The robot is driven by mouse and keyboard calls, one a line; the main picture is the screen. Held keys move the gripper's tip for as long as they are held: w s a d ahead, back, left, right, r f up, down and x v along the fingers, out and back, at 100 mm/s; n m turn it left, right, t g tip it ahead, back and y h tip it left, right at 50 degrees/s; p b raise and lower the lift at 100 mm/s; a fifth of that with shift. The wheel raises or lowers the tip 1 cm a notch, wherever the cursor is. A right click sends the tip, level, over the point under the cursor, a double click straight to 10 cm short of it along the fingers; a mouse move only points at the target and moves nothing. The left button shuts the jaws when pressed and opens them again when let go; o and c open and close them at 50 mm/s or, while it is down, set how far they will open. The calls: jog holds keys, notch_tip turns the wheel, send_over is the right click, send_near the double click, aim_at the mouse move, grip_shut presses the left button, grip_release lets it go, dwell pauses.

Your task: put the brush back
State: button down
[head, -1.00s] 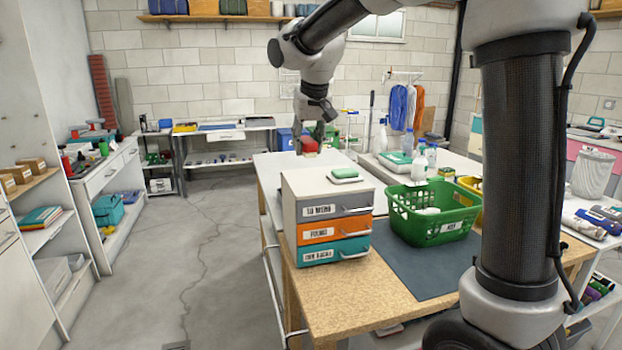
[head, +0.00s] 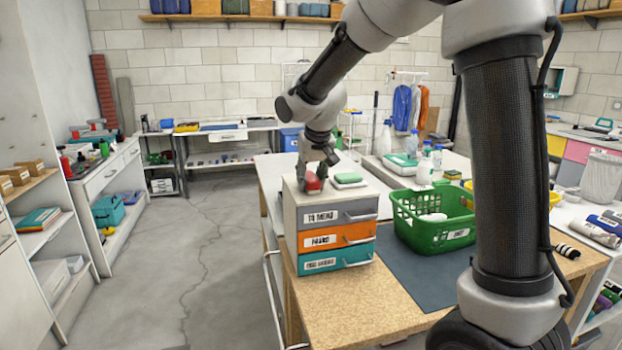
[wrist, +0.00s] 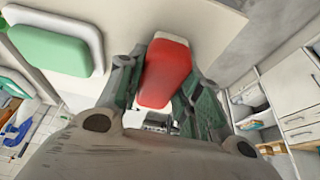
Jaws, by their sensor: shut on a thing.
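My gripper (head: 314,174) is shut on a red brush (wrist: 165,78), with a finger on each side of it in the wrist view. The brush has a red body and a pale end, and it also shows in the head view (head: 313,182). It is at the top of the drawer unit (head: 290,205); I cannot tell whether it touches the surface. A green and white brush-like item (head: 348,178) lies on the unit just to the right, and at the left of the wrist view (wrist: 55,50).
The drawer unit has grey, orange and teal labelled drawers. A green basket (head: 433,230) stands to its right on a dark mat (head: 415,285). Bottles (head: 425,165) and a tray with a green item (head: 400,162) are behind. The floor (head: 215,260) to the left is clear.

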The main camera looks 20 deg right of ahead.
jog(key=shift+f, duration=0.1)
jog(key=c, duration=1)
grip_release()
jog(key=shift+s+r, duration=0.1)
jog(key=shift+r, duration=0.35)
jog(key=v, duration=1.1)
jog(key=s+d+f, duration=0.2)
jog(key=s+d, duration=0.3)
jog(key=s, duration=0.4)
jog(key=s+d+f, duration=0.2)
jog(key=s+d, duration=0.3)
jog(key=s, duration=0.5)
jog(key=s+d+f, duration=0.2)
jog(key=s+d, duration=0.3)
jog(key=s, duration=0.5)
jog(key=shift+f, duration=0.1)
